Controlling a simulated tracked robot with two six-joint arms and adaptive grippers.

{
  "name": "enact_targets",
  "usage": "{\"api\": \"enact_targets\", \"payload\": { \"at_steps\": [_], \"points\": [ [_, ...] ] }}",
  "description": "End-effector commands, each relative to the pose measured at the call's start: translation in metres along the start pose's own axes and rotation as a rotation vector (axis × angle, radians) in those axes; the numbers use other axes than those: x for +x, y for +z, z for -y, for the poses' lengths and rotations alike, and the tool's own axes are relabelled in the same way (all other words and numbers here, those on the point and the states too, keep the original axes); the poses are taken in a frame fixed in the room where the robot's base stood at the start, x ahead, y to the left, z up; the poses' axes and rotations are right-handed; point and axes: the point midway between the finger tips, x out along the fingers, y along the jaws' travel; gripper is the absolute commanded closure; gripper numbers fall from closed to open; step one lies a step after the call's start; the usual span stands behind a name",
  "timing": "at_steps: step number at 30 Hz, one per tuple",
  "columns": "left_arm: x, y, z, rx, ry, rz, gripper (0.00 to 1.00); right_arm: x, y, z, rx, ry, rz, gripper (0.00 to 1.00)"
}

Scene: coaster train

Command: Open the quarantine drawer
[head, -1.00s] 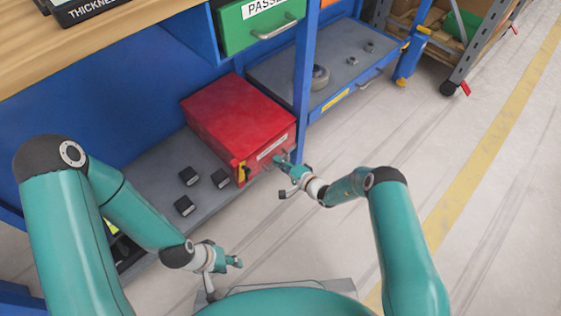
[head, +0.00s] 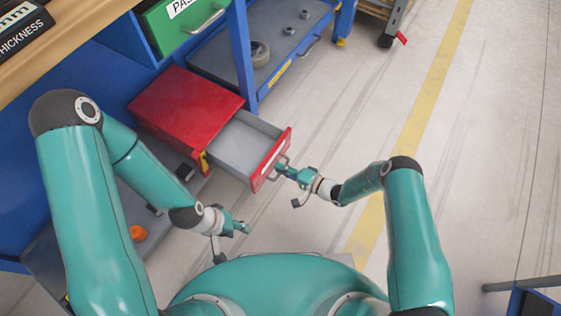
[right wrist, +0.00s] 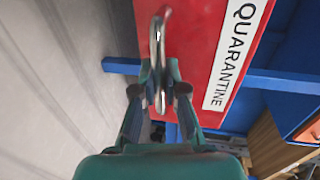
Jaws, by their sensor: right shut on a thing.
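The red quarantine box (head: 185,108) sits on the low grey shelf of the blue bench. Its drawer (head: 240,143) is pulled well out, showing a grey inside that looks empty. My right gripper (head: 284,168) is at the drawer front and shut on the metal handle (right wrist: 157,50). In the right wrist view the fingers (right wrist: 158,84) close around the handle, beside the QUARANTINE label (right wrist: 236,52). My left gripper (head: 243,228) hangs empty in front of the shelf, apart from the drawer; its finger gap is too small to judge.
A green drawer (head: 185,22) is above, to the right of the wooden bench top (head: 75,22). A blue post (head: 240,55) stands beside the red box. Dark blocks and an orange item (head: 138,233) lie on the low shelf.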

Motion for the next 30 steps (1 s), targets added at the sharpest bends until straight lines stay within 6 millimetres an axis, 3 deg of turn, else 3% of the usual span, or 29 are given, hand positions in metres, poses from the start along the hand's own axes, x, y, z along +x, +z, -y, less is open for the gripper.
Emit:
{"api": "enact_targets", "payload": {
  "at_steps": [11,12,16,17,26,30],
  "points": [
    [0.000,0.000,0.000,0.000,0.000,0.000,0.60,0.000,0.006,-0.004,0.001,0.009,0.016,1.00],
    [0.000,0.000,0.000,0.000,0.000,0.000,0.60,0.000,0.005,-0.004,0.001,0.009,0.016,0.86],
    [0.000,0.000,0.000,0.000,0.000,0.000,0.60,0.001,0.005,-0.003,0.000,0.008,0.015,0.64],
    [0.000,0.000,0.000,0.000,0.000,0.000,0.60,0.001,0.005,-0.003,0.000,0.007,0.015,0.63],
    [-0.001,0.000,0.000,0.000,0.000,0.000,0.60,0.000,0.003,-0.002,-0.002,0.004,0.013,0.63],
    [-0.001,0.000,0.000,0.000,0.000,0.000,0.60,-0.010,0.002,-0.002,0.001,0.005,0.010,0.63]
  ]
}}
